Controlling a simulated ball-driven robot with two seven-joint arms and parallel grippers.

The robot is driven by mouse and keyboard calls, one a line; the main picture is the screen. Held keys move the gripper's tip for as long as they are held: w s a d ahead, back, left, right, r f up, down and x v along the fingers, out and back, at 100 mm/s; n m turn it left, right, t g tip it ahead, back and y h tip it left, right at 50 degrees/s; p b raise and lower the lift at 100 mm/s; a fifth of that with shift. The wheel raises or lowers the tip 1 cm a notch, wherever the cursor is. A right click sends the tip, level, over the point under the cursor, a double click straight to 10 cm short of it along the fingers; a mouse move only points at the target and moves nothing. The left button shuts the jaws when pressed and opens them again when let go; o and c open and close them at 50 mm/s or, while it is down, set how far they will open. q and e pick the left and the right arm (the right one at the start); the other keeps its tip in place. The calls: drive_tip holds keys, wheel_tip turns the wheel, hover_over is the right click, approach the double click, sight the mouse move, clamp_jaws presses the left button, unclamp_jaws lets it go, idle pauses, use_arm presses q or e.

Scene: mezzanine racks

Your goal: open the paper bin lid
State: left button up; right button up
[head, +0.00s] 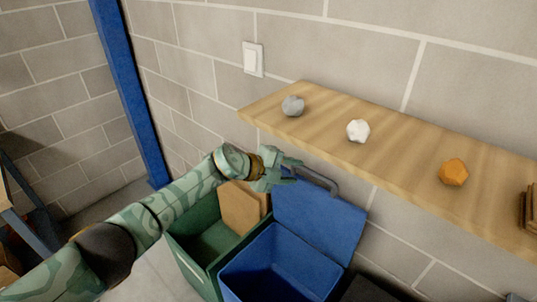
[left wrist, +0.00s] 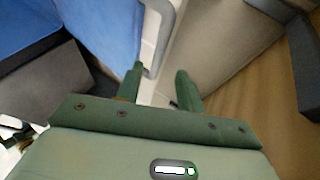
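A blue bin (head: 285,262) stands on the floor by the wall, and I take it to be the paper bin. Its blue lid (head: 320,222) stands raised at the back, leaning toward the wall, so the inside shows. A grey bar handle (head: 334,186) runs along the lid's top edge. My left gripper (head: 294,171) is at the left end of this handle. In the left wrist view its two fingers (left wrist: 160,86) are apart with nothing gripped. The pale handle (left wrist: 156,45) shows just beyond the fingertips, beside the blue lid (left wrist: 108,40). My right gripper is not in view.
A wooden shelf (head: 390,148) juts from the wall close to the left gripper, with grey, white and orange lumps on it. A green bin (head: 203,246) with a tan panel (head: 240,207) stands left of the blue bin. A dark bin (head: 366,290) stands at right.

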use_arm(q)
drive_tip(key=p+v, duration=0.2)
drive_tip(key=v, duration=0.5)
drive_tip(key=shift+a, duration=0.3)
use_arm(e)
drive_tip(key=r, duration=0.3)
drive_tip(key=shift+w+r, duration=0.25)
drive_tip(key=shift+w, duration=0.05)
use_arm(q)
drive_tip(key=shift+s+r, duration=0.1)
drive_tip(key=shift+s, duration=0.05)
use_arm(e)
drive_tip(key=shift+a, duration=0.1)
